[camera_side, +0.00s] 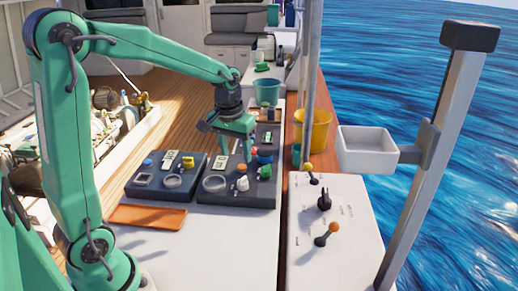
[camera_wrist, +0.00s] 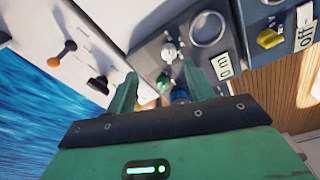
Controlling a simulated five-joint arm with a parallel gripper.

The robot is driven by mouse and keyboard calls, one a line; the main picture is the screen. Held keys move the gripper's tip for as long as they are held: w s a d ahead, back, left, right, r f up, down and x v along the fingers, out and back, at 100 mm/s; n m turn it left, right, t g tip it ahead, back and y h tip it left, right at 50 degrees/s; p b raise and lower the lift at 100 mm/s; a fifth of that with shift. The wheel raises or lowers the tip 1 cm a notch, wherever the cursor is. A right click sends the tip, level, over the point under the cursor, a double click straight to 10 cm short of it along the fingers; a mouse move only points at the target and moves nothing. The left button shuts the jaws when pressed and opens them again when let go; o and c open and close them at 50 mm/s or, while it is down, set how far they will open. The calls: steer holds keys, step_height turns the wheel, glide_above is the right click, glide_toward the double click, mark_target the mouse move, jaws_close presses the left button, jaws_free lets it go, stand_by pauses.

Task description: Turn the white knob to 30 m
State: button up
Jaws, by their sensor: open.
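The white knob (camera_side: 242,184) sits on the right dark panel (camera_side: 214,202), right of a round ring gauge (camera_side: 215,183). In the wrist view the white knob (camera_wrist: 169,50) lies just beyond my fingertips, near the ring gauge (camera_wrist: 208,28). A small label reading "0 m" (camera_wrist: 222,66) shows on the panel. My gripper (camera_side: 235,157) points down over the panel, behind the white knob in the side view. In the wrist view its two green fingers (camera_wrist: 160,75) are spread, and neither touches the white knob. The knob's pointer direction is too small to read.
An orange tray (camera_side: 148,216) lies in front. A white lever box (camera_side: 335,262) stands right, below a white basin (camera_side: 366,149).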

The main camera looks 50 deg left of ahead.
steer(key=n+g, duration=0.1)
glide_above(242, 179)
steer(key=f, duration=0.5)
steer(key=shift+a+f, duration=0.25)
steer(key=shift+d+f, duration=0.2)
steer(key=shift+f, duration=3.65)
steer(key=shift+c, duration=0.2)
steer(key=c, duration=0.9)
